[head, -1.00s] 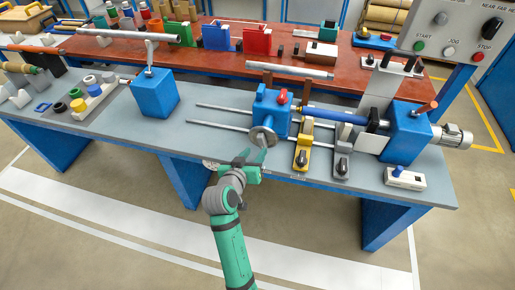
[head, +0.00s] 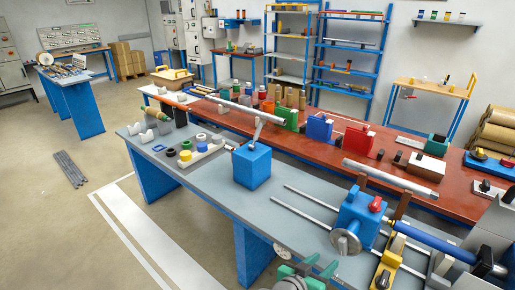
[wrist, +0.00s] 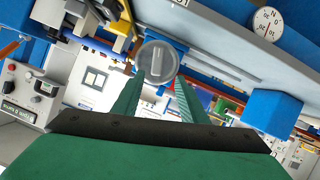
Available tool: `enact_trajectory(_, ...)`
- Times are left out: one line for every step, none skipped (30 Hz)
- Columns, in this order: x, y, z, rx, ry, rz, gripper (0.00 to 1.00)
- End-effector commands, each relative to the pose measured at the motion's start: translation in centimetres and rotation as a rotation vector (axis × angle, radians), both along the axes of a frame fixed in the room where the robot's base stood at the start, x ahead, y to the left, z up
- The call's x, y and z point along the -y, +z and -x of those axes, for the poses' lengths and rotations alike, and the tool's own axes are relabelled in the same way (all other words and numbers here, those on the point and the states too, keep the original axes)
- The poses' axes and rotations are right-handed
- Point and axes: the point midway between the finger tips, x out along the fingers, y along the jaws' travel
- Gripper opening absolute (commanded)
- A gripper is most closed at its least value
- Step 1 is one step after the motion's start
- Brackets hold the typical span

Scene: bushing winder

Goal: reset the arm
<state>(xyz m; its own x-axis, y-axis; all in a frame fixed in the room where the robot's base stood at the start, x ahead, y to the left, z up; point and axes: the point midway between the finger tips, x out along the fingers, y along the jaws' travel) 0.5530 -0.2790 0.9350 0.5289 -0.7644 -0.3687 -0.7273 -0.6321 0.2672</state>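My gripper (head: 308,272) shows at the bottom edge of the head view, with most of my arm below the frame. In the wrist view its two green fingers (wrist: 158,90) stand apart with nothing held between them. The round grey handwheel (wrist: 157,63) shows beyond the fingertips. In the head view the handwheel (head: 345,241) is on the front of the blue winder carriage (head: 360,212), up and to the right of my gripper. I cannot tell the exact gap between them.
The grey bench (head: 215,190) runs across in front, with a blue block (head: 252,168) and a rack of coloured rings (head: 195,152). A red table (head: 340,140) stands behind it. Yellow (head: 388,262) and grey clamps sit right of the handwheel. Open floor (head: 60,225) lies left.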

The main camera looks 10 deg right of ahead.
Motion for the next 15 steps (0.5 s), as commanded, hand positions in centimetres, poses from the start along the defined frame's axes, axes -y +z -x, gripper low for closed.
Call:
enact_trajectory(-0.3,-0.5,0.1,-0.005,0.011,0.002,0.39)
enact_trajectory(-0.5,-0.8,0.2,-0.008,0.021,0.004,0.39)
enact_trajectory(-1.0,-1.4,0.4,-0.012,0.040,0.007,0.39)
enact_trajectory(-1.4,-1.9,0.6,-0.017,0.059,0.010,0.39)
enact_trajectory(-1.8,-2.5,0.8,-0.020,0.080,0.014,0.39)
enact_trajectory(-2.5,-3.4,1.1,-0.025,0.112,0.019,0.39)
enact_trajectory(-3.1,-4.1,1.4,-0.027,0.138,0.021,0.39)
enact_trajectory(-3.7,-4.8,1.8,-0.031,0.165,0.024,0.39)
enact_trajectory(-4.7,-5.7,2.3,-0.032,0.203,0.027,0.39)
enact_trajectory(-5.4,-6.4,2.7,-0.034,0.232,0.030,0.39)
enact_trajectory(-6.2,-7.0,3.1,-0.035,0.260,0.031,0.39)
enact_trajectory(-7.2,-7.8,3.6,-0.034,0.297,0.033,0.39)
enact_trajectory(-8.0,-8.4,4.1,-0.033,0.325,0.032,0.39)
enact_trajectory(-8.8,-8.9,4.6,-0.033,0.353,0.031,0.39)
enact_trajectory(-9.9,-9.6,5.3,-0.030,0.389,0.030,0.39)
